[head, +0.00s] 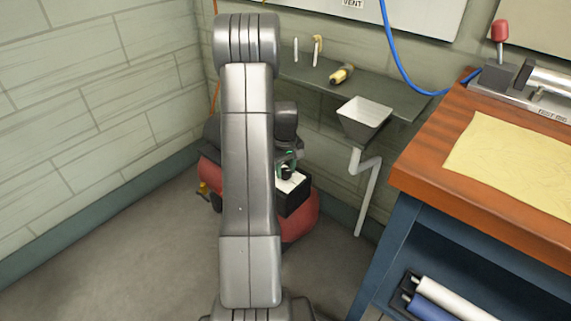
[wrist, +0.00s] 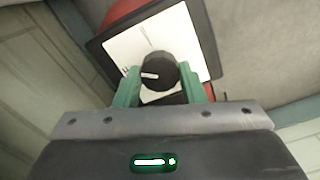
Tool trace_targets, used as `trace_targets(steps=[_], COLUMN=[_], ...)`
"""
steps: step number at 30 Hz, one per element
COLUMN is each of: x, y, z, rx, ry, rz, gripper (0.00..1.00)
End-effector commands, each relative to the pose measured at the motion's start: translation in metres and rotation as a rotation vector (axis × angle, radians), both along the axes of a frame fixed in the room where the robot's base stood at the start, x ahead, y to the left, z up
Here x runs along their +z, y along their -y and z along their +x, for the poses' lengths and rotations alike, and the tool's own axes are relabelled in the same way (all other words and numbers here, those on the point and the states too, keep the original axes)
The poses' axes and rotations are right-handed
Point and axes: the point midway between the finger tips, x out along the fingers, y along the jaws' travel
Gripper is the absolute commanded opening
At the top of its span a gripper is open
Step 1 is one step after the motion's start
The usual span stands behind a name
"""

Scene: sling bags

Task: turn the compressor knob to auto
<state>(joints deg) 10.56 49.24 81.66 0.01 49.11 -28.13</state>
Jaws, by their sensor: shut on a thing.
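The compressor (head: 302,222) is a red tank on the floor in the corner, largely hidden behind my arm in the head view. A black box with a white dial plate (head: 292,182) is on it. In the wrist view the white plate (wrist: 117,48) has a black frame, and a round black knob (wrist: 158,70) with a white pointer mark is at its middle. The pointer lies toward the left; the plate's lettering is too small to read. My gripper (wrist: 160,88) has green fingers on both sides of the knob and is shut on it.
A wooden workbench (head: 440,180) with a yellow sheet stands at right. A wall shelf (head: 380,88) holds a yellow-handled tool, and a grey funnel (head: 365,118) with a bent pipe hangs below. A blue hose (head: 390,50) runs to the bench. Floor at front left is clear.

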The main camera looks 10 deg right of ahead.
Motion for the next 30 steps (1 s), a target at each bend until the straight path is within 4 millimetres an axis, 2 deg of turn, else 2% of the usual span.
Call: trace_targets(steps=[18,30], x=[0.0018,0.0011], y=[0.0003,0.0006], z=[-0.0001,0.0003], rx=[-0.58,-0.862], ry=[-0.001,0.001], rz=[-0.001,0.0], gripper=[0.14,0.14])
